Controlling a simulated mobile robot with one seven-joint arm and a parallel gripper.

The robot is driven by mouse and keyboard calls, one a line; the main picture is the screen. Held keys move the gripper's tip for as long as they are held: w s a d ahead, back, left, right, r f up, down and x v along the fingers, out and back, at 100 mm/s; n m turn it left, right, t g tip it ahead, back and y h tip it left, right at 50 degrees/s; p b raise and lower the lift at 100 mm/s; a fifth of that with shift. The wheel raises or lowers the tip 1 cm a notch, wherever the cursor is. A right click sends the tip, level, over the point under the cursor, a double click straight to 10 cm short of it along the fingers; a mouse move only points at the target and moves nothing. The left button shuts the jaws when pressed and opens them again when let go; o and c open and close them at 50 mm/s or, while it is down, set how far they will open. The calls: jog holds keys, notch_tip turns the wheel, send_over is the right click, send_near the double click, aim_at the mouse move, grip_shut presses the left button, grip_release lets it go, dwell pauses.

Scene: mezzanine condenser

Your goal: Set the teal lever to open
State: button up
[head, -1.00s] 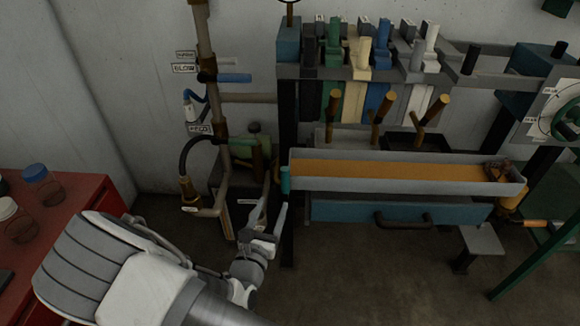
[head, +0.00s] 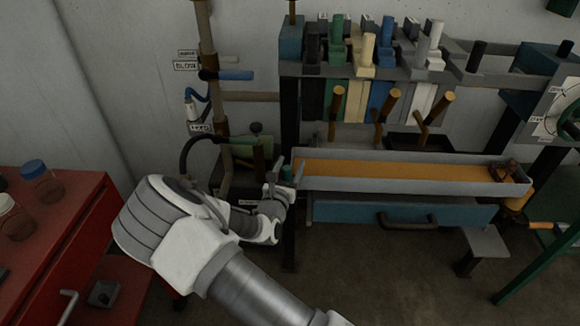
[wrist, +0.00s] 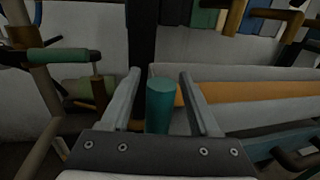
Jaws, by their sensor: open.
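A teal upright cylinder, which looks like the teal lever's grip (wrist: 160,105), stands between my gripper's two fingers in the wrist view. A small part of it shows in the head view (head: 287,173), at the left end of a grey trough. My gripper (head: 284,170) is open, with one finger on each side of the cylinder and gaps visible in the wrist view. The lever's lower part and pivot are hidden behind my gripper.
The grey trough (head: 410,188) with an orange bed lies just right of my gripper. A red cabinet (head: 60,225) is at far left. Floor shows below the blue drawer (head: 400,212).

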grip_shut()
dwell(0.3)
dwell(1.1)
